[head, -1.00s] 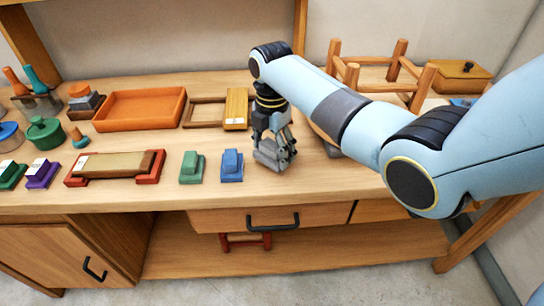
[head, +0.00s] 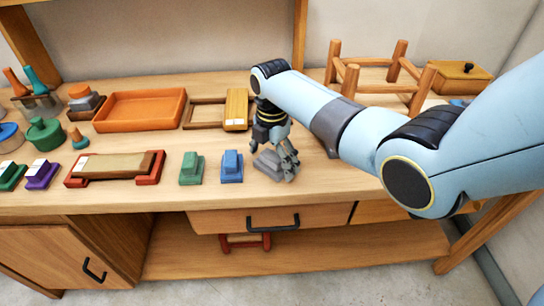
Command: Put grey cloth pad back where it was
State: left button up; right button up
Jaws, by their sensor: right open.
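The grey cloth pad (head: 269,167) appears to be the small grey block on the bench top in the head view, to the right of the blue block (head: 231,166). My right gripper (head: 288,160) is open, just above and to the right of the grey pad, with its fingers partly covering it. I cannot tell whether a finger still touches the pad. My left gripper is out of view.
A green block (head: 192,168) and a red-ended brown board (head: 115,167) lie farther left. Behind are an orange tray (head: 140,110) and a yellow wooden piece (head: 236,108). A wooden frame (head: 380,80) stands at the back right. The bench's front edge is close.

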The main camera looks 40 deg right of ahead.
aim_at(272, 155)
notch_tip(272, 155, up, 12)
jog(key=shift+r, duration=0.15)
dwell(0.3)
dwell(0.4)
